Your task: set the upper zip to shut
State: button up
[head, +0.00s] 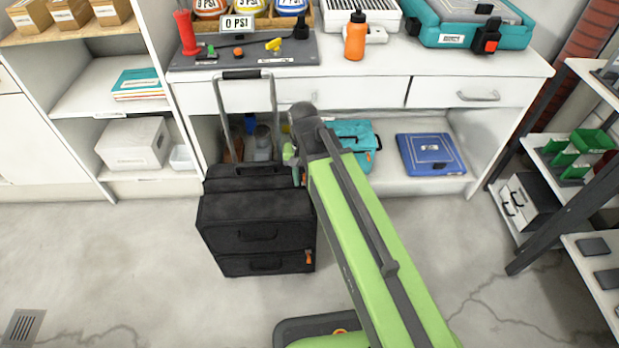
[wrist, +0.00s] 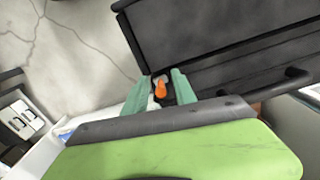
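A black suitcase (head: 257,225) with a raised handle stands on the floor in front of the workbench; its dark side and a grab handle also fill the upper right of the wrist view (wrist: 220,40). One orange zip pull (head: 308,257) hangs at its lower right front. In the wrist view an orange pull (wrist: 160,89) shows at the suitcase's corner, between my two green fingers. My gripper (wrist: 162,78) looks open, with gaps beside this pull; contact cannot be told. In the head view my gripper (head: 292,158) is by the suitcase's upper right, partly hidden by my arm.
The workbench (head: 380,85) carries an orange bottle (head: 356,36) and a teal case (head: 468,22). Under it sit a teal bag (head: 358,136) and a blue case (head: 431,154). A dark-framed shelf (head: 556,215) stands at right. The floor left of the suitcase is clear.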

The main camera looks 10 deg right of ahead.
aim_at(304, 175)
jog(key=shift+w+a, duration=0.1)
jog(key=shift+r, duration=0.15)
notch_tip(304, 175, up, 17)
jog(key=p, duration=1.7)
